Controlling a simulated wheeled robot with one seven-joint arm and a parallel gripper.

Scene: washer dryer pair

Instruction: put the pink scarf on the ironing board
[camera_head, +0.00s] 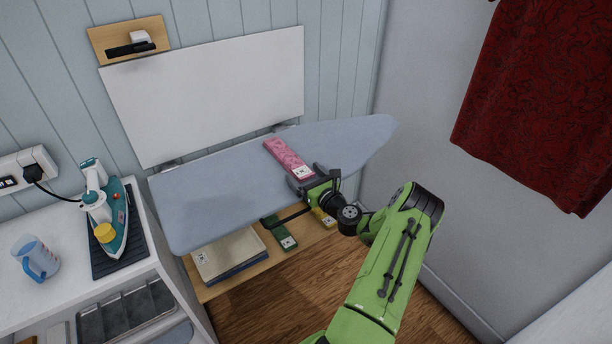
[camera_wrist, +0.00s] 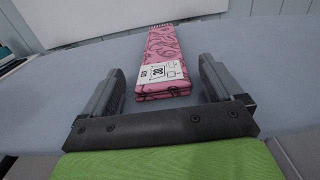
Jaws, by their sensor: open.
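The pink scarf (camera_head: 286,156) is a folded, patterned strip with a white label at its near end. It lies flat on the blue-grey ironing board (camera_head: 210,190), near the middle. In the wrist view the scarf (camera_wrist: 164,48) lies ahead of my gripper, its labelled end between or just beyond the fingertips. My gripper (camera_wrist: 160,78) is open, with a finger on either side and clear board showing between each finger and the scarf. In the head view my gripper (camera_head: 304,180) is at the board's front edge, close to the label end.
A shelf (camera_head: 250,276) below the board holds folded cloths, a green item (camera_head: 279,233) and a yellow item (camera_head: 324,217). A red cloth (camera_head: 540,100) hangs at right. Both board ends are clear.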

